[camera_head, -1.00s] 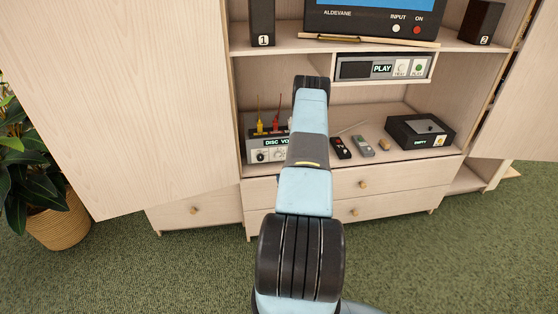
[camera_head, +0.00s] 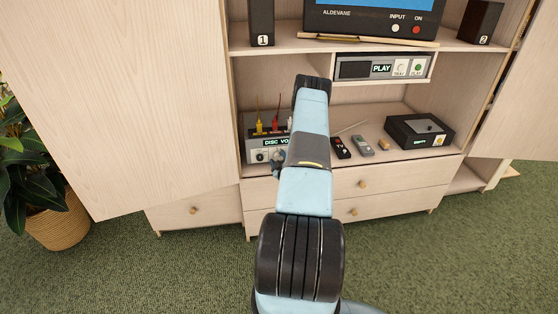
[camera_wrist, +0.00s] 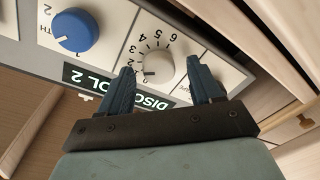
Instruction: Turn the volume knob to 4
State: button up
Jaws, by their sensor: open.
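The volume knob (camera_wrist: 152,68) is a white dial with numbers around it on the amplifier's pale front panel. In the wrist view it sits between the fingers of my gripper (camera_wrist: 160,66), which is open with one dark finger on each side. I cannot tell whether either finger touches it. The dark display (camera_wrist: 128,90) reads "DISC" and "VOL 2", partly covered by a finger. In the head view the amplifier (camera_head: 250,143) stands on the lower shelf at the left, and my arm hides its right part.
A blue knob (camera_wrist: 73,31) is beside the volume knob. Red and yellow plugs (camera_head: 274,126) stand on the amplifier. Remotes (camera_head: 361,146) and a black box (camera_head: 420,131) lie to the right. A disc player (camera_head: 383,67) is above. Cabinet doors stand open on both sides.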

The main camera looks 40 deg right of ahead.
jog(key=c, duration=1)
jog(key=shift+c, duration=0.2)
jog(key=shift+a, duration=0.1)
jog(key=m, duration=0.5)
jog(key=shift+m, duration=0.4)
jog(key=m+h, duration=0.1)
jog(key=m, duration=0.5)
jog(key=shift+f, duration=0.1)
jog(key=shift+s+m, duration=0.1)
jog(key=shift+m, duration=0.2)
jog(key=o, duration=1)
